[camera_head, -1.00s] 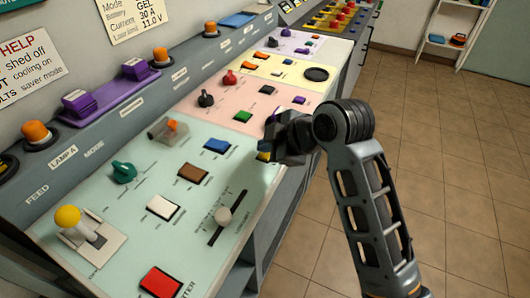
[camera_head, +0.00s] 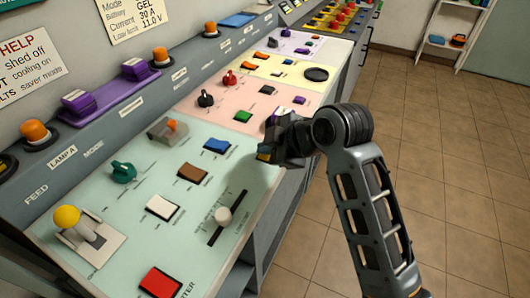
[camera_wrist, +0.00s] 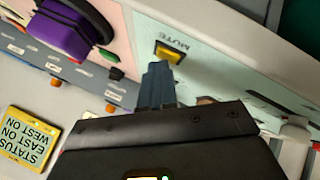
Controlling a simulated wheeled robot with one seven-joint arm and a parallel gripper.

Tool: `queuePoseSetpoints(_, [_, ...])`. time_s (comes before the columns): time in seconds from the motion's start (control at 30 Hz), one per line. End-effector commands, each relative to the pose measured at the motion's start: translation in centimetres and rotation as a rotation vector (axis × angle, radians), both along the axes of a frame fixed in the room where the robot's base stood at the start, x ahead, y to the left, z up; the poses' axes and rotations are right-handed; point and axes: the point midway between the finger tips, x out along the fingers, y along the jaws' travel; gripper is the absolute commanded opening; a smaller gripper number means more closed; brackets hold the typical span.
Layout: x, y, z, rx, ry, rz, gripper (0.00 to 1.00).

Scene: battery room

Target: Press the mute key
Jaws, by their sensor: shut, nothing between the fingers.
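The mute key (camera_wrist: 170,52) is a yellow button in a dark frame on the pale green panel, with the word MUTE beside it in the wrist view. In the head view only a small yellow patch of it (camera_head: 264,156) shows beside my gripper (camera_head: 272,150), which hides the rest. My gripper is shut and empty. In the wrist view its blue-grey fingers (camera_wrist: 157,70) end right at the key's near edge. I cannot tell whether they touch it.
A large purple knob (camera_wrist: 68,28) stands close to my gripper on the pink panel. A blue key (camera_head: 217,146), a brown key (camera_head: 192,173) and a slider knob (camera_head: 223,215) lie nearby on the green panel. Open tiled floor (camera_head: 450,190) is to the right.

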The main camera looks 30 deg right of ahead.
Motion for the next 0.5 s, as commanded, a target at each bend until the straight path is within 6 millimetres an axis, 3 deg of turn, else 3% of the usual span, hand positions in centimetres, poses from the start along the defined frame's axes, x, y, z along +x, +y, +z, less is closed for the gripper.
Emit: queuePoseSetpoints(0.5, [0.0,0.0,1.7,0.000,0.001,0.000,0.00])
